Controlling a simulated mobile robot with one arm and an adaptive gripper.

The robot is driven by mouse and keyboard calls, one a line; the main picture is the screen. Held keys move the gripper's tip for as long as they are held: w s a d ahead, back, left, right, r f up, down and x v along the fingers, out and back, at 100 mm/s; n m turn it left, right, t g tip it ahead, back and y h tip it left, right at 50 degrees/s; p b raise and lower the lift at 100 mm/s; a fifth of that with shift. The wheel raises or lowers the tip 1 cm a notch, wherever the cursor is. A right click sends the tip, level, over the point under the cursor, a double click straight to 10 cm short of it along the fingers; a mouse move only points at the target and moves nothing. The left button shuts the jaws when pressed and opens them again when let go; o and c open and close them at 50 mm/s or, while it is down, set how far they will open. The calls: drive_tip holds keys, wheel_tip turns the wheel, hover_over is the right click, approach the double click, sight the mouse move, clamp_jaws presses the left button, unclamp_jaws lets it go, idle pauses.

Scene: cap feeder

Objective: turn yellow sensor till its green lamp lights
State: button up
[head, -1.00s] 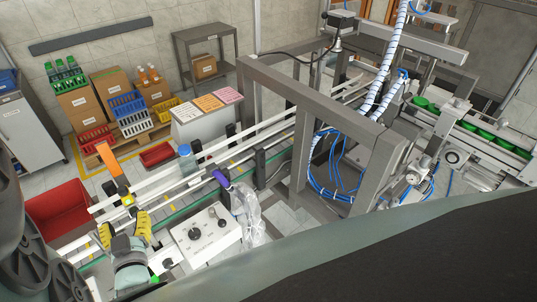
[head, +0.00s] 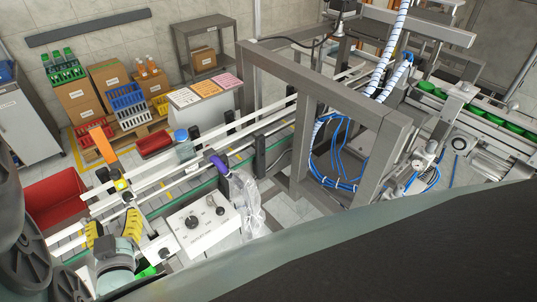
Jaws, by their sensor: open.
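The yellow sensor (head: 122,185) is a small yellow block at the conveyor's near left part, just below an upright orange piece (head: 101,140). It is too small to tell whether a lamp on it is lit. My gripper (head: 113,225) is at the lower left, with its two yellow-and-black fingers spread apart and nothing seen between them. The fingers are in front of and below the sensor in the picture. I cannot tell whether they touch anything.
A white control box (head: 205,228) with black knobs stands right of my gripper, beside a clear plastic bag (head: 246,200). A blue-capped bottle (head: 183,148) stands at the conveyor rails. A red bin (head: 58,200) is at left. A grey frame (head: 305,80) rises right of centre.

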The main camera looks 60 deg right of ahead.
sight(116, 178)
drive_tip(key=b+x, duration=0.1)
drive_tip(key=x, duration=1.4)
drive_tip(key=shift+s+d+b, duration=0.1)
drive_tip(key=shift+s+b, duration=0.05)
drive_tip(key=shift+b, duration=0.2)
